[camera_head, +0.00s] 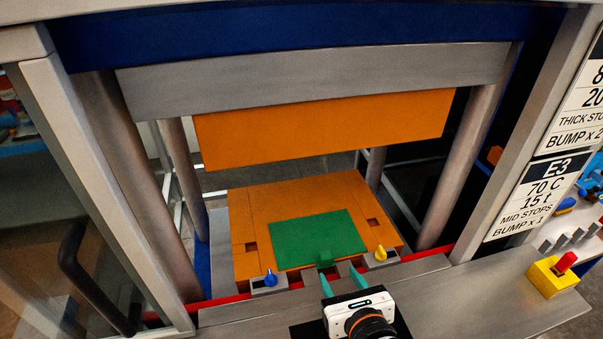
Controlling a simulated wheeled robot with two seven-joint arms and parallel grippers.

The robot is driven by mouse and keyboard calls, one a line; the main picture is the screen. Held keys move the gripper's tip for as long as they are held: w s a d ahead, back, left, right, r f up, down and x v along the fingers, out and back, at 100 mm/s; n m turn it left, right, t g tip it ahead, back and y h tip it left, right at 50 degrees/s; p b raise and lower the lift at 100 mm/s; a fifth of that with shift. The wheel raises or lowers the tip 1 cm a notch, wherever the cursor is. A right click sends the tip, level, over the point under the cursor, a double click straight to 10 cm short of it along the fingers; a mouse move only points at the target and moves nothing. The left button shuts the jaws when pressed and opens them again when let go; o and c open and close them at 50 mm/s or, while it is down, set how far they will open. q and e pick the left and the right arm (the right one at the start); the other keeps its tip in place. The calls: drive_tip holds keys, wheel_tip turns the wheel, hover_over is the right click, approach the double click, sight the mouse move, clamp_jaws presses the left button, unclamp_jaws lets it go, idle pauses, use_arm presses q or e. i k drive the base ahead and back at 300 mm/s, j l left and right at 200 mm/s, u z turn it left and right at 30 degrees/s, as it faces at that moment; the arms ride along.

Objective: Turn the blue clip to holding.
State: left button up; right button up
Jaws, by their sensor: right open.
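The blue clip (270,277) sits on a small grey block at the front left of the orange lower plate (241,226). A yellow clip (380,253) sits on a like block at the front right. A green sheet (318,238) lies on the orange plate between them, with a small tab at its front edge. My right gripper (341,279) is open, its two teal fingers pointing at that tab. It is to the right of the blue clip and apart from it. Whether the fingers touch the tab cannot be told. My left gripper is not in view.
An orange upper block (325,128) hangs above the plate between grey columns. A grey ledge (480,293) runs along the front. A yellow box with a red button (553,276) stands at its right. A glass door with a dark handle (90,275) stands at the left.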

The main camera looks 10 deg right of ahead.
sight(265, 280)
drive_tip(key=k, duration=1)
